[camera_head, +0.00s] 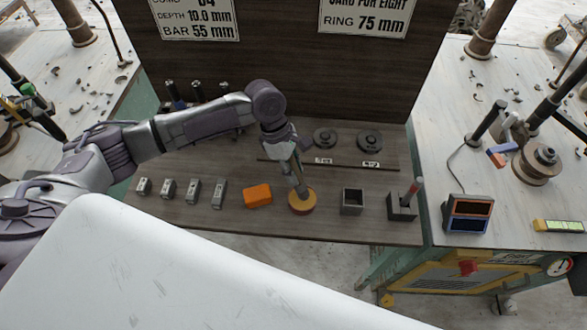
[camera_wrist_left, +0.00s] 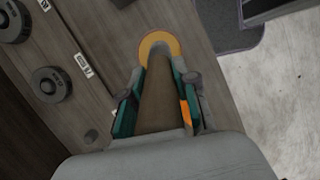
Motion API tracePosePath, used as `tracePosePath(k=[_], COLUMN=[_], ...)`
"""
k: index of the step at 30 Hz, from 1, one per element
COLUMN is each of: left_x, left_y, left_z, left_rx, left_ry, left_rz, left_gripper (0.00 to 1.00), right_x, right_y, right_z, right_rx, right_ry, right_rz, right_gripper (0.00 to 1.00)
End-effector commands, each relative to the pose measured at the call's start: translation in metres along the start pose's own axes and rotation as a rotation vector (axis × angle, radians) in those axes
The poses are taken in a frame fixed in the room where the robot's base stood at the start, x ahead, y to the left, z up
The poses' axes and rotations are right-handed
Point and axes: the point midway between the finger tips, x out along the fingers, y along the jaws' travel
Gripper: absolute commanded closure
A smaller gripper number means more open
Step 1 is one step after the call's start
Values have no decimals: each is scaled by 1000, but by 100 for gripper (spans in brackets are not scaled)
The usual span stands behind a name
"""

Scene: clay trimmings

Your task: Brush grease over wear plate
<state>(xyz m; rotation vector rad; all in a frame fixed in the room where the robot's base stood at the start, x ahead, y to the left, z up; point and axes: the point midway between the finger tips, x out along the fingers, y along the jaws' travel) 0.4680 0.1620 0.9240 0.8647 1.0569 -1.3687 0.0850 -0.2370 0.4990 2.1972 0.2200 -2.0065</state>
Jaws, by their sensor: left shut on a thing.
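My left gripper (camera_head: 300,190) points down at a round yellow-orange piece (camera_head: 302,207) near the front edge of the wooden bench. In the left wrist view, the fingertips of the left gripper (camera_wrist_left: 160,72) meet the near side of this piece (camera_wrist_left: 160,38), whose rim shows as an arch around a grey middle. The grip itself is partly hidden. A red-handled tool (camera_head: 414,189), perhaps a brush, stands tilted in a dark holder (camera_head: 402,209) at the right. I cannot tell which thing is the wear plate. My right gripper is out of view.
An orange block (camera_head: 257,196) lies left of the round piece, beyond it several small grey metal blocks (camera_head: 192,190). An open square box (camera_head: 352,201) stands to the right. Two dark discs (camera_head: 369,141) sit behind, before an upright board with signs (camera_head: 366,17).

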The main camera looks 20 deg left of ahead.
Motion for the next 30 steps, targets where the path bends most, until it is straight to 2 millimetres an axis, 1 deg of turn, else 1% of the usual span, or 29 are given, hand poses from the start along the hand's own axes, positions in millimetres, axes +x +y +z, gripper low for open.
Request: tracePosePath(k=[30], left_x=[10], left_y=[1], left_z=[-3], left_rx=[0], left_ry=[-1], left_rz=[0], left_gripper=[100], right_x=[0], right_y=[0], right_z=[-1], right_rx=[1], right_ry=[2], right_rz=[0], right_gripper=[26])
